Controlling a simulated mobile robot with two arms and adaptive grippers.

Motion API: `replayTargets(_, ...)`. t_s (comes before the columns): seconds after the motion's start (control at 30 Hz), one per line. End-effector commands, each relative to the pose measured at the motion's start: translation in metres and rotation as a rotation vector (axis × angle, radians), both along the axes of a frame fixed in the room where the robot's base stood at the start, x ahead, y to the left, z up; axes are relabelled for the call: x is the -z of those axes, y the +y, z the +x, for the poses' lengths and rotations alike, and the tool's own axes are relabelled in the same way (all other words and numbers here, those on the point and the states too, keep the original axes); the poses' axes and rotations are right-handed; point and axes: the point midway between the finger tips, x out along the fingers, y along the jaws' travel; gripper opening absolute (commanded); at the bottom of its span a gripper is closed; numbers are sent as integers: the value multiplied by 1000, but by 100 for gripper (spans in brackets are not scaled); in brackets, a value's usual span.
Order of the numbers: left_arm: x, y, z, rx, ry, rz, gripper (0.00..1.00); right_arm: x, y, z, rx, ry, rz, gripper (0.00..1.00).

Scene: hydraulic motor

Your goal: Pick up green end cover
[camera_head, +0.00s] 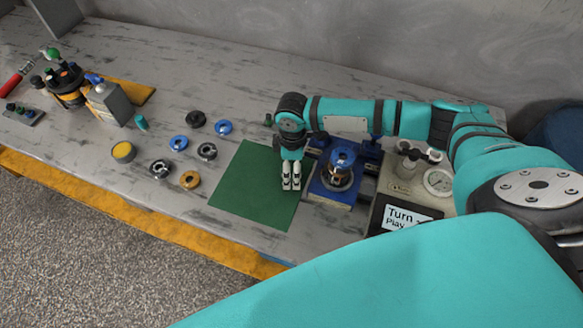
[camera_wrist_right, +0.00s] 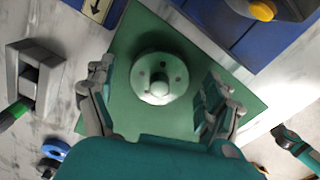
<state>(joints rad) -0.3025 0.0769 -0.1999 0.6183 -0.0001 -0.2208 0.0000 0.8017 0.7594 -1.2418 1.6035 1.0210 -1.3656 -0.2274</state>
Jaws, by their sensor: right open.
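The green end cover (camera_wrist_right: 160,78) is a round, pale green disc with a raised centre and small holes. It lies on the green mat (camera_wrist_right: 128,40) in the right wrist view. My right gripper (camera_wrist_right: 158,102) is open, with one finger to the left of the cover and one to the right, and a gap on both sides. In the head view my right gripper (camera_head: 291,186) points down over the green mat (camera_head: 245,195), close to its right edge. The cover cannot be made out there, likely hidden by the gripper. My left gripper is not in view.
A blue fixture with a motor part (camera_head: 340,165) stands just right of the mat, beside a gauge panel (camera_head: 405,195). Several rings, including a yellow one (camera_head: 190,180), lie left of the mat. A bottle (camera_head: 108,102) stands farther left. The wall (camera_head: 330,50) runs behind the bench.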

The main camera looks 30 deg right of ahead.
Motion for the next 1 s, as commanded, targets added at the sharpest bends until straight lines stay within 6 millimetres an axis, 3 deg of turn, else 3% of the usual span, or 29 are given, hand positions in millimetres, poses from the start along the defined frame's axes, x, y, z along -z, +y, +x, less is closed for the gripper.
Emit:
replayTargets(0.07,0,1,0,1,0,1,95,0,0,0,0,0,0,79)
replayTargets(0.57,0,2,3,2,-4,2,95,-1,0,0,1,-1,-1,14)
replayTargets(1.0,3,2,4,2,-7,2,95,-12,0,2,1,-4,1,14)
